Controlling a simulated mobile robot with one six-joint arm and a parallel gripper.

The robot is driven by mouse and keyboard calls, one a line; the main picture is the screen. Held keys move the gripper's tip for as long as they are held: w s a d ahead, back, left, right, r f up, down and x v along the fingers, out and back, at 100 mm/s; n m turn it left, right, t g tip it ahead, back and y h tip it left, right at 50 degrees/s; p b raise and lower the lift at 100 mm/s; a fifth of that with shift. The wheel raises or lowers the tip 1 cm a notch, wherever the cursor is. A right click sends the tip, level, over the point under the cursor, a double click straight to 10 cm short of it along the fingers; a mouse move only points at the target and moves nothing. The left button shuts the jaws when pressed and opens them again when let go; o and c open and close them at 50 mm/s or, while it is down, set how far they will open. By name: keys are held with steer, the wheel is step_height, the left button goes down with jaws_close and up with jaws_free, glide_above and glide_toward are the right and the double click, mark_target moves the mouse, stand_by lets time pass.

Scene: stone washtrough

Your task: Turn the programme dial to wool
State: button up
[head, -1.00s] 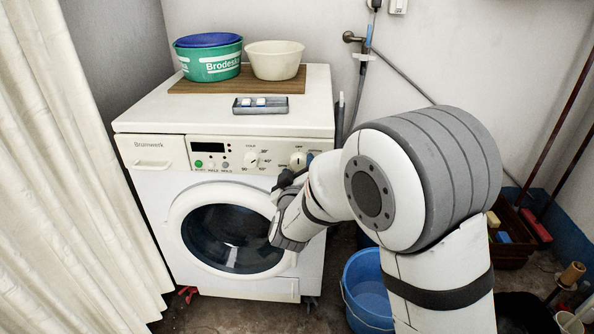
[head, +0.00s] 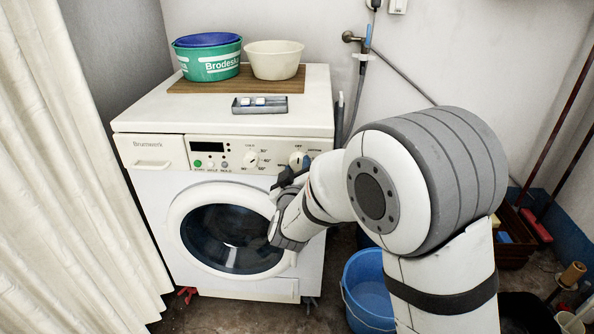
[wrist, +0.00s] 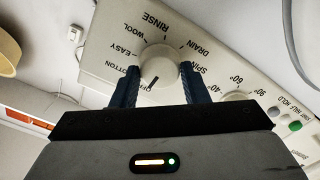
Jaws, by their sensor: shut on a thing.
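The programme dial (wrist: 160,58) is a round cream knob on the washing machine's panel, and it also shows in the head view (head: 297,159). The wrist view is upside down. Labels OFF, COTTON, EASY, WOOL, RINSE, DRAIN and SPIN ring the dial. Its dark pointer line points at OFF, and WOOL (wrist: 119,29) is at its upper left in the wrist view. My gripper (wrist: 159,69) is shut on the dial, one dark blue finger on each side. In the head view my gripper (head: 295,172) reaches the panel's right end, and my wrist hangs before the door.
A second knob (head: 250,160) for temperature sits left of the dial, with buttons and a display beyond. The round door (head: 180,235) is shut below. Tubs stand on a board (head: 190,87) on top. A blue bucket (head: 367,285) is on the floor at right.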

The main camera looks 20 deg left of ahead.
steer(key=m+b, duration=0.2)
steer(key=m, duration=0.1)
steer(key=m+b, duration=0.2)
steer(key=b, duration=0.1)
steer(key=shift+f+m, duration=0.2)
steer(key=shift+m, duration=0.2)
steer(key=m+b, duration=0.5)
steer(key=m, duration=0.1)
steer(key=m+b, duration=0.1)
steer(key=m, duration=0.4)
steer(key=shift+r+m+b, duration=0.15)
steer(key=shift+m+b, duration=0.2)
steer(key=shift+m, duration=0.05)
steer(key=m, duration=0.5)
steer(key=shift+m, duration=0.4)
steer(key=o, duration=1)
